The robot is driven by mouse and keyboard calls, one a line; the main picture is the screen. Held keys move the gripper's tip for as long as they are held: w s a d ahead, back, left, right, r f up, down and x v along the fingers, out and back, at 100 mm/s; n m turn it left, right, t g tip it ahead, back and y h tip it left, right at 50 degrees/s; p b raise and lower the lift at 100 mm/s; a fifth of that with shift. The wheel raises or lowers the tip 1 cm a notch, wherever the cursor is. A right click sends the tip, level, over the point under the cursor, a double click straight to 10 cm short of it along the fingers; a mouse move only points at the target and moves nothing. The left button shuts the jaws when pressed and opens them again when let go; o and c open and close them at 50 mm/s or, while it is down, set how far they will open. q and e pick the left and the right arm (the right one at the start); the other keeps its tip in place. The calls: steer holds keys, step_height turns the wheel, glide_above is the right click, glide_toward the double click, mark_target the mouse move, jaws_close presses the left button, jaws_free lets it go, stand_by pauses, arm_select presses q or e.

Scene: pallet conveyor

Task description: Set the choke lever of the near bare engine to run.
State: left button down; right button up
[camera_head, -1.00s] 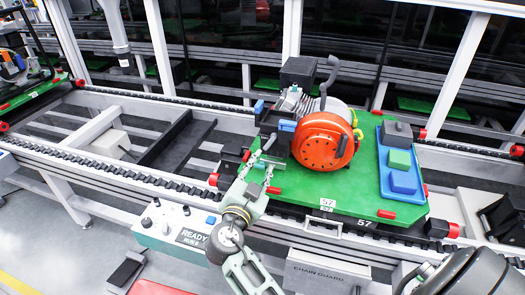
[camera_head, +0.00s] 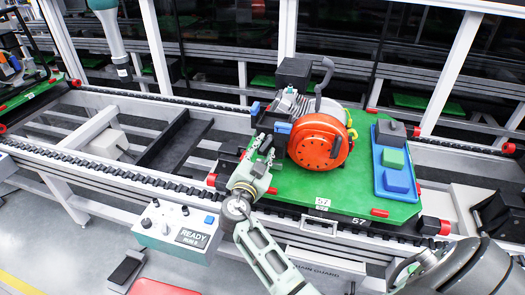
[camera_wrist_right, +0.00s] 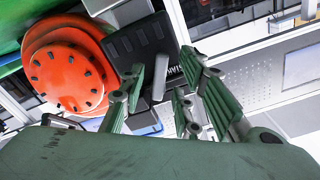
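The engine with the round orange-red cover (camera_head: 318,142) stands on a green pallet (camera_head: 345,205) marked 57. A blue part (camera_head: 283,127) sits at its left side. My right gripper (camera_head: 264,150) is at the engine's left side, above the pallet's near left part. In the right wrist view my right gripper (camera_wrist_right: 167,68) has its fingers apart. The orange cover (camera_wrist_right: 68,65) is left of the fingers. I cannot make out the choke setting. My left gripper is not seen.
A blue tray (camera_head: 380,185) with grey, green and blue blocks lies at the pallet's right. A black curved handle (camera_head: 325,75) rises above the engine. The control box (camera_head: 178,230) reading READY stands at the conveyor's near edge.

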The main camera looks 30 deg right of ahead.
jaws_close()
steer(key=shift+f, duration=0.1)
steer(key=n+b, duration=0.1)
steer(key=n, duration=0.1)
steer(key=s+n+b, duration=0.1)
steer(key=n+b, duration=0.1)
steer(key=n, duration=0.1)
steer(key=d+n+b, duration=0.1)
steer(key=n, duration=0.1)
steer(key=shift+s+d+f+n+b, duration=0.1)
steer(key=shift+s+n+b, duration=0.1)
steer(key=shift+n+b, duration=0.2)
steer(key=shift+s+d+r+n, duration=0.1)
steer(key=shift+s+d+n, duration=0.05)
steer(key=shift+n, duration=0.8)
steer(key=shift+s+d+r+n, duration=0.1)
steer(key=shift+n, duration=0.85)
steer(key=shift+o, duration=0.3)
jaws_free()
